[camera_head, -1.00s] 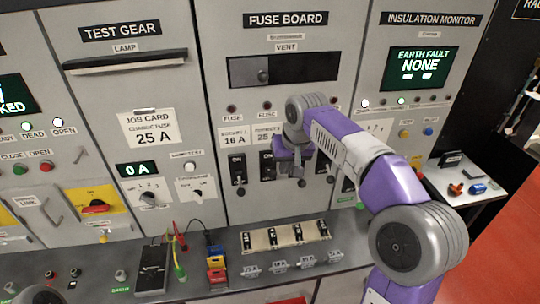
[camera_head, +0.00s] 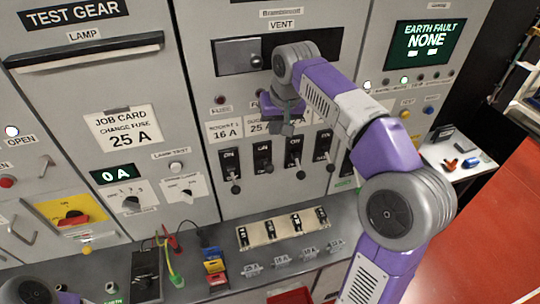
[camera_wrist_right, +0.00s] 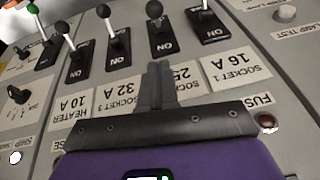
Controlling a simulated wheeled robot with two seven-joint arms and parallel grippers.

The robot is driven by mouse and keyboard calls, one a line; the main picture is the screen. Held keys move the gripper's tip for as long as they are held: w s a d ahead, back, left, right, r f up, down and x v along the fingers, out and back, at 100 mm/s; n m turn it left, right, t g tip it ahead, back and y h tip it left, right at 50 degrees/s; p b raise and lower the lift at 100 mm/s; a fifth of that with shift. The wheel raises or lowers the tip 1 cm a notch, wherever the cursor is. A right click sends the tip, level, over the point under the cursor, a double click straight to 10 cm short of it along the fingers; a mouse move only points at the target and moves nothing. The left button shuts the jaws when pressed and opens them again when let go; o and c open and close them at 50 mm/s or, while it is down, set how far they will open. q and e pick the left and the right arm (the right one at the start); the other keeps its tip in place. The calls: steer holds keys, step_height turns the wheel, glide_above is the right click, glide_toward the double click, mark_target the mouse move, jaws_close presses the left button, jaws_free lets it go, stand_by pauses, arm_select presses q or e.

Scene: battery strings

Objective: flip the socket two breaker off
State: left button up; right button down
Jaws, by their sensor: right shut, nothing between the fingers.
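The socket two breaker (camera_head: 262,156) is the second from the left in a row of black breakers on the fuse board. Its black face reads ON, and a round-knobbed lever sticks out. In the wrist view, this breaker (camera_wrist_right: 160,42) appears upside down beyond my fingertips, below its lever knob. My right gripper (camera_head: 286,128) is shut and empty, in front of the label strip just above the breakers. In the wrist view, its fingers (camera_wrist_right: 160,80) partly cover the 25 A label; a gap to the breaker seems to remain. My left gripper is out of view.
The socket one breaker (camera_head: 228,165) is close on the left, the socket three breaker (camera_head: 295,150) close on the right, and the heater breaker (camera_head: 323,145) beyond. A fuse holder strip (camera_head: 280,231) and loose fuses lie on the bench (camera_head: 205,293) below.

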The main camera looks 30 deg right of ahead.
glide_above(270, 164)
steer(key=w+d, duration=0.1)
steer(key=w, duration=0.1)
step_height(270, 164, down, 7)
steer(key=f, duration=0.1)
steer(key=s+f, duration=0.1)
steer(key=f, duration=0.1)
steer(key=shift+s+a+b, duration=0.3)
steer(key=shift+b, duration=0.05)
steer(key=shift+s+f, duration=0.15)
steer(key=shift+f, duration=0.1)
steer(key=shift+a+f, duration=0.1)
steer(key=shift+f, duration=0.15)
